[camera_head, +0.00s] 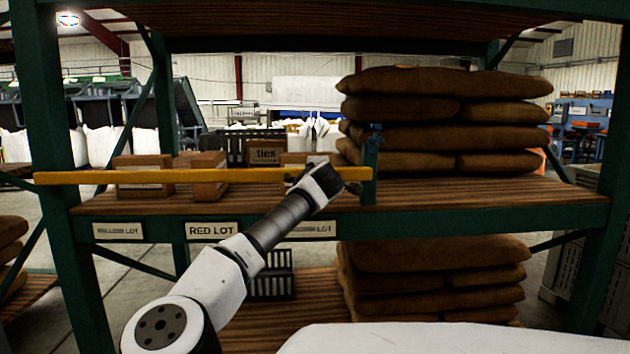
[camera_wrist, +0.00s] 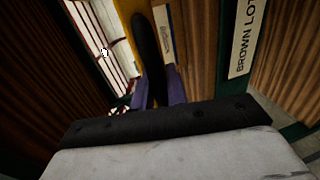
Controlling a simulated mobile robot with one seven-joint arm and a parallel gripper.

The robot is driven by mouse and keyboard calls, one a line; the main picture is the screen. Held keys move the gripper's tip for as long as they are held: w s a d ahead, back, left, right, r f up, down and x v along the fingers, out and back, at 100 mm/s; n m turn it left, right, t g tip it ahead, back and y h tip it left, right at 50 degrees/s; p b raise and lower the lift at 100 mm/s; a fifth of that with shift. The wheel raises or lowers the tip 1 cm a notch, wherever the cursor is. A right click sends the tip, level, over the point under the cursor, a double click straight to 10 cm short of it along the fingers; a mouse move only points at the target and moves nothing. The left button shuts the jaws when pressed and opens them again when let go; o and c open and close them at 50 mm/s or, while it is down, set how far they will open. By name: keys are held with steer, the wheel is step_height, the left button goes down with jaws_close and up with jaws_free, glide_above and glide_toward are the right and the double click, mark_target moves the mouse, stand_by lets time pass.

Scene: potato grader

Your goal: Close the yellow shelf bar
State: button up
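Brown sacks (camera_head: 450,110) are stacked on the shelf at right, more (camera_head: 440,275) below. Cardboard boxes (camera_head: 140,175) and a dark crate (camera_head: 255,137) stand behind the bar. Label plates, one reading RED LOT (camera_head: 212,230), line the green shelf edge (camera_head: 470,222).

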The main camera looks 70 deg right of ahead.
steer(key=o, duration=0.3)
steer(key=shift+w+r, duration=0.2)
steer(key=shift+r, duration=0.25)
steer(key=shift+o, duration=0.2)
steer(key=shift+s+a+f, duration=0.1)
steer(key=shift+s+a, duration=0.05)
steer(key=shift+s, duration=0.05)
steer(key=b+v, duration=0.3)
steer(key=v, duration=1)
steer(key=shift+a, duration=0.2)
steer(key=shift+s+f, duration=0.1)
steer(key=shift+f, duration=0.05)
